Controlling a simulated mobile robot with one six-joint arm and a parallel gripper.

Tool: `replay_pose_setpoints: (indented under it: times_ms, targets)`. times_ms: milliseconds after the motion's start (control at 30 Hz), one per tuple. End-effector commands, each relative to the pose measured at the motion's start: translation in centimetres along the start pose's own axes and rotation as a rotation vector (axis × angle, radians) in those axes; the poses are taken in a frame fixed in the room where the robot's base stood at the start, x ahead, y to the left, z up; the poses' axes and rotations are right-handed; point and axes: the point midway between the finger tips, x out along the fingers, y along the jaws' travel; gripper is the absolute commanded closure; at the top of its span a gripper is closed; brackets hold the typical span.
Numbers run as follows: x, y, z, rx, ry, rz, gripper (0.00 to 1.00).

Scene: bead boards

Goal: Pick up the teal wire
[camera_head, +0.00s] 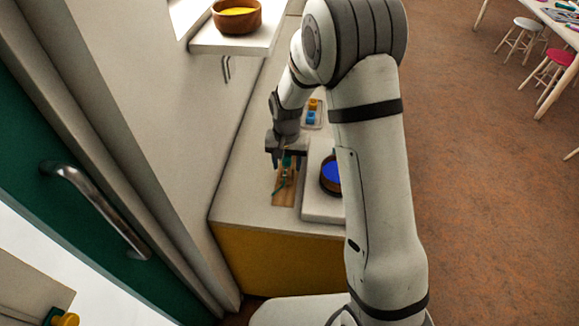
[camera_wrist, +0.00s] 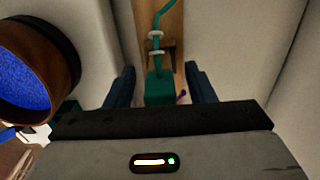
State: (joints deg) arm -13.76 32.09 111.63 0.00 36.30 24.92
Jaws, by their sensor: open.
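The teal wire (camera_wrist: 162,20) runs along a narrow wooden board (camera_wrist: 176,18), through pale rings, to a teal block (camera_wrist: 159,88) at its near end. In the head view the teal wire (camera_head: 282,187) lies on the wooden board (camera_head: 290,198) at the counter's near end. My gripper (camera_wrist: 161,84) is open, with its dark fingers on either side of the teal block and a gap on both sides. In the head view my gripper (camera_head: 287,158) is over the far part of the board. I cannot tell its exact height above the block.
A wooden bowl of blue beads (camera_head: 331,174) stands on a white slab (camera_head: 322,207) right of the board. A small tray (camera_head: 319,124) with yellow and blue pieces lies behind. A bowl of yellow beads (camera_head: 237,16) sits on a ledge (camera_head: 215,45). The wall is left.

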Motion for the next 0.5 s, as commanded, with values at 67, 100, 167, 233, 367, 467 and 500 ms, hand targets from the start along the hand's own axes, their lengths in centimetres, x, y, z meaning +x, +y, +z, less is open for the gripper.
replay_pose_setpoints:
  times_ms: [67, 100, 167, 233, 367, 467, 500]
  targets:
    - [0.02, -0.02, 0.0, 0.0, 0.001, 0.0, 0.51]
    - [0.01, -0.02, 0.0, -0.001, 0.001, 0.0, 0.51]
    - [0.01, -0.03, 0.01, -0.001, 0.0, 0.0, 0.51]
    - [0.0, -0.03, 0.01, -0.001, 0.0, 0.0, 0.56]
    - [-0.02, -0.04, 0.02, -0.001, 0.0, 0.0, 0.67]
    - [-0.02, -0.05, 0.02, -0.001, 0.0, 0.0, 0.75]
    - [-0.02, -0.05, 0.02, -0.001, 0.0, 0.0, 0.78]
